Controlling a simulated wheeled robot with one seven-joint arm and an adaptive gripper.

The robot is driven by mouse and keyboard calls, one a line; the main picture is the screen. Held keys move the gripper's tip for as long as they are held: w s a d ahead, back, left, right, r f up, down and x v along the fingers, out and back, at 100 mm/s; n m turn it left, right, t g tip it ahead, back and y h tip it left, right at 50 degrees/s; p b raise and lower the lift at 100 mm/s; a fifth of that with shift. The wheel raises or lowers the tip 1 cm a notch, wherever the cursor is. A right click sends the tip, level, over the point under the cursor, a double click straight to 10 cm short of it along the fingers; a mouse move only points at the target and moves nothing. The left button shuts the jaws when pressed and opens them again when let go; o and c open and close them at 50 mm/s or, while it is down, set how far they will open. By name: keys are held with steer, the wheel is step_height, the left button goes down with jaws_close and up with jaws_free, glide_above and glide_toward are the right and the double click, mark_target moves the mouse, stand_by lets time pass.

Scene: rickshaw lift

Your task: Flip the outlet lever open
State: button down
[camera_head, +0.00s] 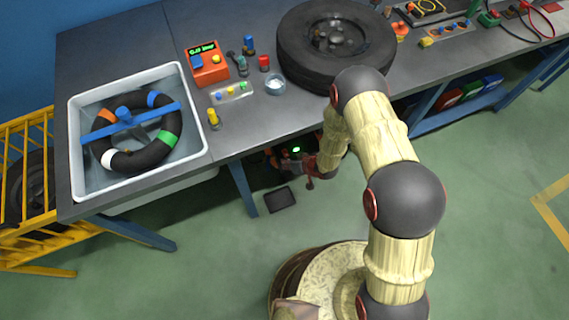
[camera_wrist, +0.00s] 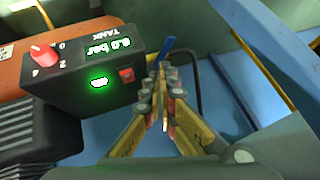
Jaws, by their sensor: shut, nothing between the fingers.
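A blue lever-like piece (camera_wrist: 166,46), which looks like the outlet lever, shows just beyond my fingertips in the wrist view. It stands upright in the picture beside a dark control box (camera_wrist: 80,72). My gripper (camera_wrist: 164,72) is shut and empty, with its tips close to the lower end of the lever; I cannot tell whether they touch it. The box has a red knob (camera_wrist: 43,52), a red switch (camera_wrist: 126,74) and lit green readouts, one of them 8.0 bar under TANK. In the head view the lever is hidden and the box's green light (camera_head: 296,149) shows under the bench.
The bench top (camera_head: 240,122) overhangs this spot. On it are a tire (camera_head: 300,45), a white water tub (camera_head: 75,140) and small tools. A blue bench leg (camera_head: 242,188) stands at the left, and a dark pad (camera_head: 280,200) lies on the floor. Open floor lies at the right.

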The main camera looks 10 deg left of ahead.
mark_target(268, 163)
steer(key=w+a+f+m+b, duration=0.1)
steer(key=a+f+b, duration=0.3)
steer(key=f, duration=0.5)
steer(key=shift+w+a+m+g+h, duration=0.3)
steer(key=shift+w+m, duration=0.1)
steer(key=shift+m, duration=0.4)
steer(key=shift+s, duration=0.2)
